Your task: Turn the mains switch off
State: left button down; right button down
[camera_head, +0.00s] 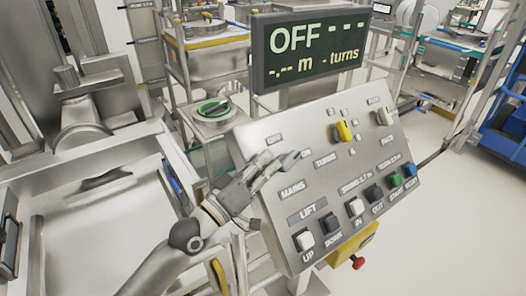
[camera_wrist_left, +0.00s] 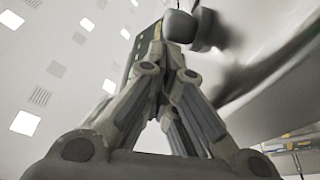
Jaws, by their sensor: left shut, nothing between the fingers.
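The grey control panel (camera_head: 330,185) is tilted towards me, with a printed MAINS label (camera_head: 292,188). My left gripper (camera_head: 293,160) is over the panel's upper left part, just above that label, with its fingers together and empty. The mains switch itself cannot be made out in the head view; the gripper covers the place above its label. In the left wrist view my fingers (camera_wrist_left: 168,62) converge close to a dark rounded knob-like part (camera_wrist_left: 181,26); whether they touch it I cannot tell. The display (camera_head: 310,48) above the panel reads OFF. My right gripper is not in view.
A yellow selector (camera_head: 343,131) and a pale selector (camera_head: 385,117) sit right of the gripper. A lower row holds several buttons, including a white one (camera_head: 305,240), a green one (camera_head: 395,180) and a blue one (camera_head: 410,170). A red knob (camera_head: 358,263) sits below on a yellow box.

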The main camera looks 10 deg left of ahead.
pick_arm(q)
jog(key=shift+s+d+f+n+t+y+b, duration=0.15)
jog(key=shift+f+n+t+y+b, duration=0.2)
jog(key=shift+t, duration=0.2)
jog(key=shift+s+d+f+n+t+y+b, duration=0.15)
jog(key=shift+n+t+y+b, duration=0.15)
jog(key=shift+n+t, duration=0.2)
jog(key=shift+s+d+f+n+t+y+b, duration=0.1)
jog(key=shift+f+n+t+y+b, duration=0.15)
jog(key=shift+n+t+y, duration=0.3)
jog(key=shift+s+d+f+n+t+y+b, duration=0.1)
jog(key=shift+n+t+y+b, duration=0.3)
jog(key=shift+t+y, duration=0.15)
jog(key=shift+s+f+n+t+y+b, duration=0.1)
jog(key=shift+f+n+t+y+b, duration=0.15)
jog(key=shift+n+t+y, duration=0.25)
jog(key=shift+s+d+f+b, duration=0.2)
jog(key=shift+d+f+b, duration=0.05)
jog(key=shift+b, duration=0.1)
jog(key=shift+s+d+f, duration=0.1)
jog(key=shift+d+f, duration=0.2)
jog(key=shift+d, duration=0.05)
